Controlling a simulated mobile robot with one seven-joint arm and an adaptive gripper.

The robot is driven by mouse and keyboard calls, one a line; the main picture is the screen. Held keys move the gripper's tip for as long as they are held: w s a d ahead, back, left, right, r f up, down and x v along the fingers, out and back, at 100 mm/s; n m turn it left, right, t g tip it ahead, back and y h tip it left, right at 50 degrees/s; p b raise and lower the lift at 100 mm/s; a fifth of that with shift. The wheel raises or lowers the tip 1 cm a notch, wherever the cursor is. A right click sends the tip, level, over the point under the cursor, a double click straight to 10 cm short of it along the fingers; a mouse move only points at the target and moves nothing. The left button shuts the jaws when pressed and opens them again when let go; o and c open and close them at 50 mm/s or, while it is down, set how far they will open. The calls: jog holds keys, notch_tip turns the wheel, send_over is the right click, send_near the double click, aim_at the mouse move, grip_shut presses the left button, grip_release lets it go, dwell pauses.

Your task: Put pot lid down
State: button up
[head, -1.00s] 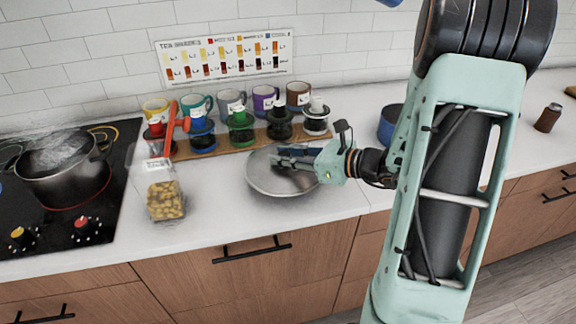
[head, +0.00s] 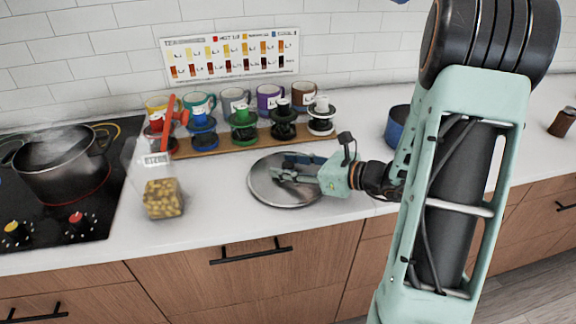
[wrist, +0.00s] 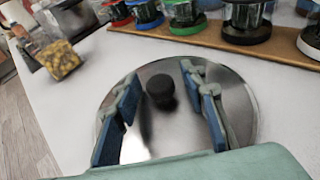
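The pot lid (head: 265,185) is a round, shiny metal disc lying on the white counter, left of my gripper's palm in the head view. In the wrist view the lid (wrist: 160,139) lies flat with its black knob (wrist: 161,91) upward. My gripper (head: 285,168) is over the lid. In the wrist view my gripper's blue-padded fingers (wrist: 160,110) are spread wide on either side of the knob, with clear gaps to it. The gripper holds nothing. The pot (head: 62,165) stands uncovered and steaming on the black stove at the left.
A container of yellowish pieces (head: 161,190) stands between stove and lid. A wooden board (head: 226,141) with several coloured coffee drippers lies behind the lid, with mugs behind it. A blue bowl (head: 399,128) is behind my arm. The counter front is clear.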

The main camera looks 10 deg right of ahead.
jog(key=shift+r, duration=0.15)
jog(key=shift+s+d+r, duration=0.1)
jog(key=shift+d, duration=0.15)
jog(key=v, duration=1.1)
jog(key=shift+s+d+r+p, duration=0.1)
jog(key=shift+s+r+p, duration=0.1)
jog(key=shift+p, duration=0.15)
